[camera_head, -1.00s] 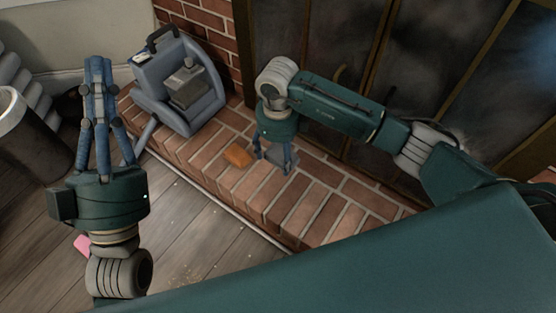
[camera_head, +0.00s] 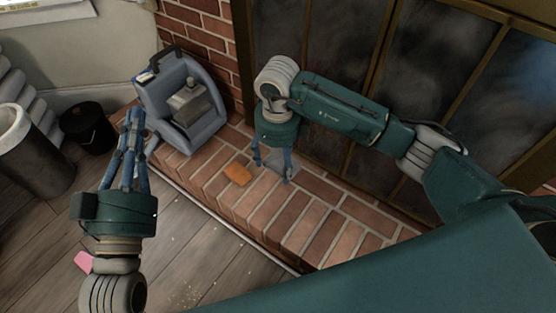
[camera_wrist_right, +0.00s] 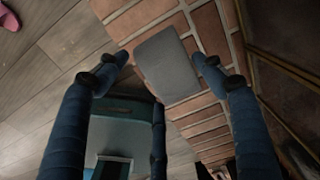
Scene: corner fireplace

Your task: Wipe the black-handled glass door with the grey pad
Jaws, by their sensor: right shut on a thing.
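The grey pad (camera_head: 286,174) is a flat square slab at my right gripper (camera_head: 272,170), just over the brick hearth. In the right wrist view the pad (camera_wrist_right: 167,67) sits between the fingertips (camera_wrist_right: 167,62), and the gripper is shut on it. The dark, smudged glass doors (camera_head: 425,65) in brass-coloured frames stand behind my right arm, which covers part of them. I cannot make out a black handle. The door side also shows at the right of the wrist view (camera_wrist_right: 285,90).
A blue-grey caddy (camera_head: 150,92) stands at the hearth's left end. A black bin (camera_head: 88,127) and a dark white-rimmed cylinder (camera_head: 32,150) are further left. A pink piece (camera_head: 84,262) lies on the wood floor.

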